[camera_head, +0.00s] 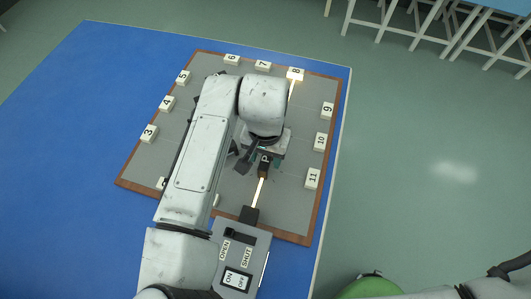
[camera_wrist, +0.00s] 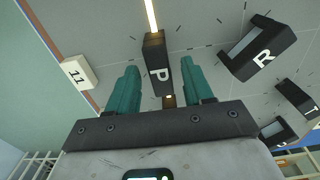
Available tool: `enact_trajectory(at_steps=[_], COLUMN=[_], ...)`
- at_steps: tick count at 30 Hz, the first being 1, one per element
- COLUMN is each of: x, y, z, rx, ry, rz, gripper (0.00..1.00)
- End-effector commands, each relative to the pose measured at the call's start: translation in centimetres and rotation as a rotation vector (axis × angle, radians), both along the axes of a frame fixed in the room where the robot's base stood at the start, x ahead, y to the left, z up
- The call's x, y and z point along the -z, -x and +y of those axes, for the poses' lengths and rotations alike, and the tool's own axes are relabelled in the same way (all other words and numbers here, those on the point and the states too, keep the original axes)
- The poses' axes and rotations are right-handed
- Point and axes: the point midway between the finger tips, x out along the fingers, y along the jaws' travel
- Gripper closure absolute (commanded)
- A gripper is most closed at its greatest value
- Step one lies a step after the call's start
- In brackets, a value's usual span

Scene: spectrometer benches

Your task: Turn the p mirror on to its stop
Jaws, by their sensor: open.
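The p mirror (camera_head: 265,165) is a dark block with a white letter P on the grey board. In the wrist view the p mirror (camera_wrist: 157,62) stands between and just beyond the fingertips. My gripper (camera_wrist: 160,66) has two teal fingers, spread open, one on each side of the block with a gap to each. In the head view my gripper (camera_head: 265,157) is over the block, and my arm hides much of the board around it. I cannot see the mirror's stop clearly.
The grey board (camera_head: 292,200) with a brown rim lies on the blue table. Number tags stand around its edge; tag 8 (camera_head: 295,73) is brightly lit. A light beam runs from the switch box (camera_head: 238,262) to the p mirror. A dark R block (camera_wrist: 257,48) stands right in the wrist view.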

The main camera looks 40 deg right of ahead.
Motion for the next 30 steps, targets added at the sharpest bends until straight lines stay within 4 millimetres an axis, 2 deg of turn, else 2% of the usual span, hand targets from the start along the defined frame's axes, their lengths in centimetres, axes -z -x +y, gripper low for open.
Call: enact_trajectory(at_steps=[5,15,19,24,30], x=[-1.3,-7.5,-9.4,-10.6,-10.8], y=[-0.1,-0.1,-0.1,0.0,0.0], z=[0.0,0.0,0.0,0.0,0.0], rx=[0.0,0.002,0.001,0.0,0.0], ry=[0.0,0.0,0.0,0.0,0.0], rz=[-0.003,-0.003,-0.002,-0.001,0.0], gripper=[0.49,0.49,0.49,0.49,0.49])
